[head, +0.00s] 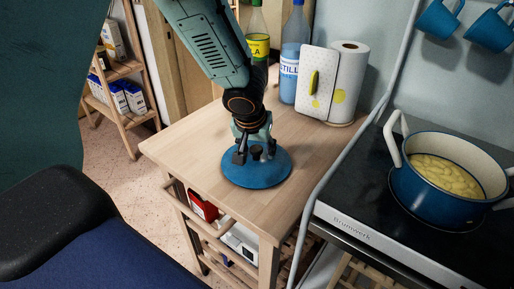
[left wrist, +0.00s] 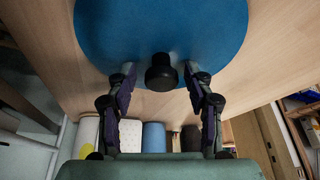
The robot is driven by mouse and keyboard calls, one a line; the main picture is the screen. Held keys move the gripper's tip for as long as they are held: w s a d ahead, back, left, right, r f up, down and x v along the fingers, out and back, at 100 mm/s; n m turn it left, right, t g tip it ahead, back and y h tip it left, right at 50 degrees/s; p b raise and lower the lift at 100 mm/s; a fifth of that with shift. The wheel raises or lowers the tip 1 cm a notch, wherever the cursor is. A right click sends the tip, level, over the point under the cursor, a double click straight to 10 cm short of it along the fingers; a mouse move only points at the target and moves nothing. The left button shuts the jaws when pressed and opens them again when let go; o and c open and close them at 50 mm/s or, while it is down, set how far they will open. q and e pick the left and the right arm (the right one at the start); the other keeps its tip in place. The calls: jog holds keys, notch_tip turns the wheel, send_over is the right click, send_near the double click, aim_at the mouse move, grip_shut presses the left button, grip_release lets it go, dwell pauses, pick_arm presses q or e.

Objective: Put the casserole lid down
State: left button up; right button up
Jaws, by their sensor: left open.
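The blue casserole lid (head: 270,172) lies flat on the wooden side table (head: 190,150), its dark knob (head: 257,152) upward. My left gripper (head: 255,156) is just above the lid, with its fingers pointing down on either side of the knob. In the left wrist view the lid (left wrist: 160,30) fills the top and the knob (left wrist: 161,73) shows between the fingers of my left gripper (left wrist: 161,78), with a gap on each side, so the gripper is open. The blue casserole (head: 440,190) stands uncovered on the black stove, with yellow pieces inside. My right gripper is not in view.
Two bottles (head: 290,65) and a paper towel roll (head: 347,85) with a white, yellow-marked item stand at the back of the side table. A pale pipe (head: 345,155) runs between table and stove (head: 350,205). A chair (head: 60,225) is at the lower left. The table's left part is clear.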

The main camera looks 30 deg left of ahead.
aim_at(253, 169)
pick_arm(q)
jog(key=p+v, duration=0.3)
jog(key=v, duration=0.9)
jog(key=shift+r, duration=0.1)
jog(key=shift+d, duration=0.1)
